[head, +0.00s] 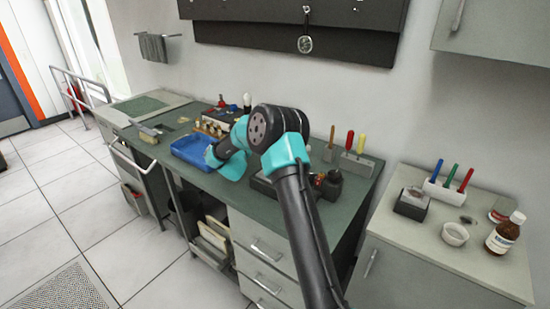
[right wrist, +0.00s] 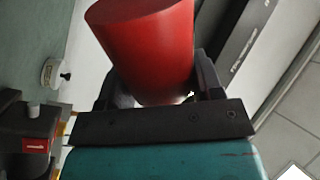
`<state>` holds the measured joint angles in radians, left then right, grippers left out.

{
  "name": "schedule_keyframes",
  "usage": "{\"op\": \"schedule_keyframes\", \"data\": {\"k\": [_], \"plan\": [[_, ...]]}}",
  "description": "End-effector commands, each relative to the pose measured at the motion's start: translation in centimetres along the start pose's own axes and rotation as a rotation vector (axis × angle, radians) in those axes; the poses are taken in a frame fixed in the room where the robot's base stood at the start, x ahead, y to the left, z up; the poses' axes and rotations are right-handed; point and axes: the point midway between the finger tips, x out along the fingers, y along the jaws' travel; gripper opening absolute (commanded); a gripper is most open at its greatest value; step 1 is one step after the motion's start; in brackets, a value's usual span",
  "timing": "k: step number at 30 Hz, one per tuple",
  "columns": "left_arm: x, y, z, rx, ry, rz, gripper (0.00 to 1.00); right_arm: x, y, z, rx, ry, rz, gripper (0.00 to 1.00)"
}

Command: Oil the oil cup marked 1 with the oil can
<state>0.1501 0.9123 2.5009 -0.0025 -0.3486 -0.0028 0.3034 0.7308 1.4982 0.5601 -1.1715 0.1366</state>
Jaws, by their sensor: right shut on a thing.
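In the right wrist view a red, round-sided body (right wrist: 150,40), which looks like the oil can, sits between the fingers of my right gripper (right wrist: 155,78). The gripper is shut on it. Its spout cannot be made out. In the head view my right arm reaches over the workbench, and its turquoise wrist is beside the blue tray; the held can is hidden there. Small brass-coloured pieces (head: 212,127) stand in a row behind the tray; I cannot tell whether they are the oil cups, and no mark 1 is readable. My left gripper is out of view.
The blue tray (head: 190,152) lies on the green bench top (head: 345,192). A dark bottle (head: 332,187) and a rack of coloured-handled tools (head: 356,163) stand to the right. A side cabinet holds a brown bottle (head: 505,234) and a white dish (head: 455,235).

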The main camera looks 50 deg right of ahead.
Motion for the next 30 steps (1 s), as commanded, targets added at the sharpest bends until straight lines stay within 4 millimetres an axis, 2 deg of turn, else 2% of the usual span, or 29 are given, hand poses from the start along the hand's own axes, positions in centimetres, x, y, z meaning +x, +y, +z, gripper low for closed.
{"op": "schedule_keyframes", "data": {"k": [5, 30], "plan": [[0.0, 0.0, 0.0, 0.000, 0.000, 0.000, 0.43, 0.1, -0.2, -0.2, -0.044, -0.006, -0.001, 0.36], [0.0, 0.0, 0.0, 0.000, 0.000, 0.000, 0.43, 0.5, -2.8, -2.5, -0.750, -0.117, 0.000, 0.36]]}}
